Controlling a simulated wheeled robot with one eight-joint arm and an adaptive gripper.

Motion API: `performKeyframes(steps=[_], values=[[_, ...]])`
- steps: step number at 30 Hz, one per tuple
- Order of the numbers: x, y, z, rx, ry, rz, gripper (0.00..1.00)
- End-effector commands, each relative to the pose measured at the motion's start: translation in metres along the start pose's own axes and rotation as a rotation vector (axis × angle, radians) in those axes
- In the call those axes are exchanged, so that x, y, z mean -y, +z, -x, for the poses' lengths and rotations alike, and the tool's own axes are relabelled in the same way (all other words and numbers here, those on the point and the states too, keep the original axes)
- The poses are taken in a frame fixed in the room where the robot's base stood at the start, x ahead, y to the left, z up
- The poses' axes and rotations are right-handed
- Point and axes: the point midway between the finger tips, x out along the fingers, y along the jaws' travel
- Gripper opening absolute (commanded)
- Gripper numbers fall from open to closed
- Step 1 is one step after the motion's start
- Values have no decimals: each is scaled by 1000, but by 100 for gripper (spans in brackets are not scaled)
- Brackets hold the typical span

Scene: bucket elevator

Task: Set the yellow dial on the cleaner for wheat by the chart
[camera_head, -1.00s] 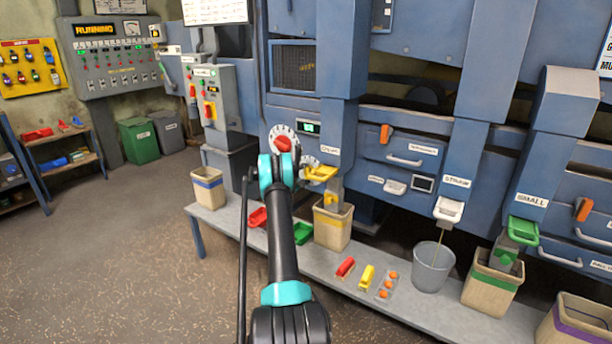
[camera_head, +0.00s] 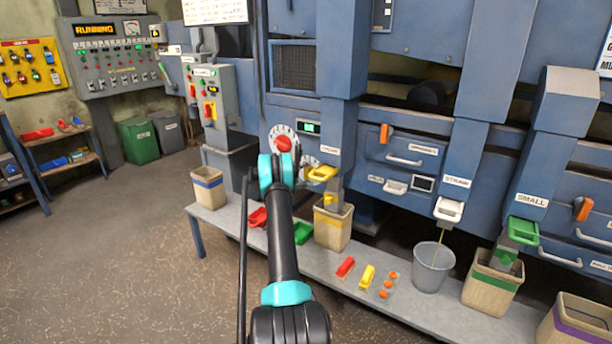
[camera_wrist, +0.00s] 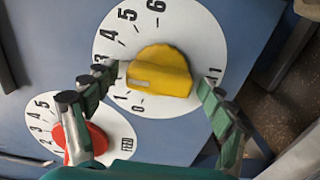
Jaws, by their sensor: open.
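The yellow dial (camera_wrist: 160,72) is a wide knob on a white round plate with numbers, filling the middle of the wrist view. A pale mark shows at the knob's left end, facing the part of the scale between 1 and 3; the figure there is hidden by a finger. My gripper (camera_wrist: 157,78) is open, one finger on each side of the knob, with no clear contact visible.
A red dial (camera_wrist: 84,142) on a smaller plate sits close to the left finger; it also shows in the head view (camera_head: 284,144). A bench (camera_head: 225,222) with bins and small trays runs below.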

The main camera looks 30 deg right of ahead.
Motion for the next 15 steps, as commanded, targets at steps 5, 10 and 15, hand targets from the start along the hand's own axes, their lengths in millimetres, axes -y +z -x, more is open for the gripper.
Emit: performKeyframes(steps=[5, 10, 15], values=[[0, 0, 4, -1, 0, 0, 83], [0, 0, 28, -1, 0, 0, 83], [0, -1, 64, -1, 0, 0, 83]])
